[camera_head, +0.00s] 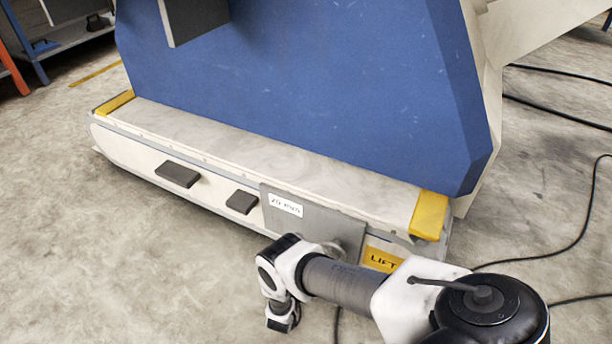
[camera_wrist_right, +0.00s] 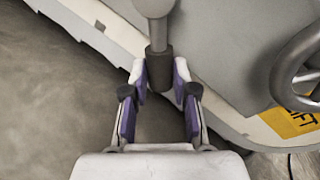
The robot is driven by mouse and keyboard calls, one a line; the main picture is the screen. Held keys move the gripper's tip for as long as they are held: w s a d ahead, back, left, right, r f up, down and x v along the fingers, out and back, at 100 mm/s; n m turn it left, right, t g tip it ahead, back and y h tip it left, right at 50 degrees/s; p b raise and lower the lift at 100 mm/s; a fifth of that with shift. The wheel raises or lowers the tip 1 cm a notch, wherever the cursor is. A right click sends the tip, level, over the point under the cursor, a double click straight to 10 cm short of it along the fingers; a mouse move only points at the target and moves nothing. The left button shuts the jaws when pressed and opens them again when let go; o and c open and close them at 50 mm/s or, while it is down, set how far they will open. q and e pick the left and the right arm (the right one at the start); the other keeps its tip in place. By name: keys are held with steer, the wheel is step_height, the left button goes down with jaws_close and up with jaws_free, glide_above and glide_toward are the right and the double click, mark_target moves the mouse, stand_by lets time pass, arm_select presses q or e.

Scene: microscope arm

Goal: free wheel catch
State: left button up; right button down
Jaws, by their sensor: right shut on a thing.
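In the right wrist view my right gripper (camera_wrist_right: 160,82) is shut on the dark grip (camera_wrist_right: 159,66) of a grey lever (camera_wrist_right: 157,30). The purple-padded fingers stand on either side of the grip. A grey handwheel (camera_wrist_right: 294,62) shows at the right edge of that view, apart from my fingers. In the head view the wheel (camera_head: 346,236) is partly hidden behind my right arm, on the front of the pale machine base (camera_head: 130,152). The lever cannot be made out there, and my arm hides much of that area. My left gripper is not in view.
A grey plate (camera_head: 318,222) with a white label and a yellow LIFT label (camera_head: 381,260) are on the base front. Two dark pedals (camera_head: 178,174) stick out to the left. Black cables (camera_head: 575,245) lie on the right floor. The front left floor (camera_head: 120,270) is clear.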

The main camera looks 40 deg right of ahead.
steer(key=shift+w, duration=0.1)
steer(key=c, duration=0.9)
jaws_free()
steer(key=v, duration=1.2)
